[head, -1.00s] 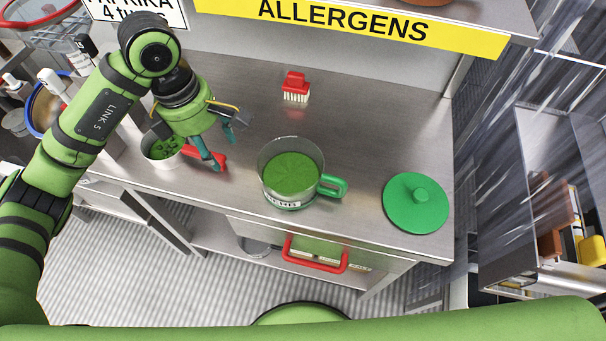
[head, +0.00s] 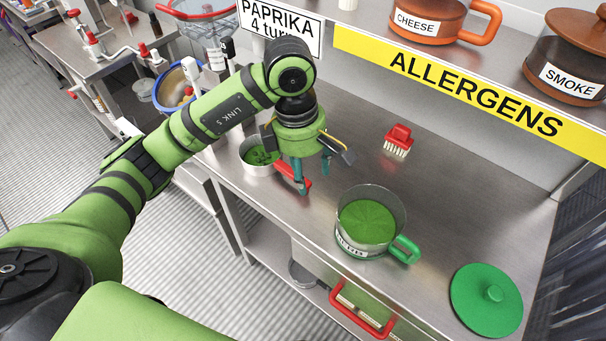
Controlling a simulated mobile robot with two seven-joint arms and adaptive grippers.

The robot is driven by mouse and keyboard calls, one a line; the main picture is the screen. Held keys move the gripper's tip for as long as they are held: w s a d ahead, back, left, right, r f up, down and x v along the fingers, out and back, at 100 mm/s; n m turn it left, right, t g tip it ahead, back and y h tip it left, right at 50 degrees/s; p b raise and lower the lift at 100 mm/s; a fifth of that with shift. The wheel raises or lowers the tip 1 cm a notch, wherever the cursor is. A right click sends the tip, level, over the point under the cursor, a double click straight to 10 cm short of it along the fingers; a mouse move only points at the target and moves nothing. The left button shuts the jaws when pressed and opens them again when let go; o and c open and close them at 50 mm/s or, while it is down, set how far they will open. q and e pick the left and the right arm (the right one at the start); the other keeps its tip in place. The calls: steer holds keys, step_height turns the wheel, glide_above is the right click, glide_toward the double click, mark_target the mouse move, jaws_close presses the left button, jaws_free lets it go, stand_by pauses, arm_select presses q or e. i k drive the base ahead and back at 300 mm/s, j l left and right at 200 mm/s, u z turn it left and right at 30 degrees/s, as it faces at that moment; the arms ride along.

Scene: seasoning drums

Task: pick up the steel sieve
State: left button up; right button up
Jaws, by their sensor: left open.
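The steel sieve looks to be the small steel cup (head: 257,168) holding green leaves, left of centre on the steel counter in the head view. A red handle (head: 291,171) reaches from it to the right, partly hidden by my gripper. My left gripper (head: 313,177) points down at this handle, with its teal fingers apart. One finger overlaps the handle in the picture; I cannot tell whether they touch. The sieve stands upright on the counter. My right gripper is not in view.
A clear jug (head: 369,210) of green seasoning with a green handle stands to the right. A green lid (head: 486,301) lies farther right, and a red brush (head: 397,140) behind. The ALLERGENS shelf (head: 470,90) overhangs the back. Counter between brush and lid is clear.

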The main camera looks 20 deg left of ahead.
mark_target(255, 159)
steer(key=j+z, duration=0.25)
steer(key=j, duration=0.35)
steer(key=i+j+z, duration=0.1)
steer(key=j+z, duration=0.15)
steer(key=j, duration=0.4)
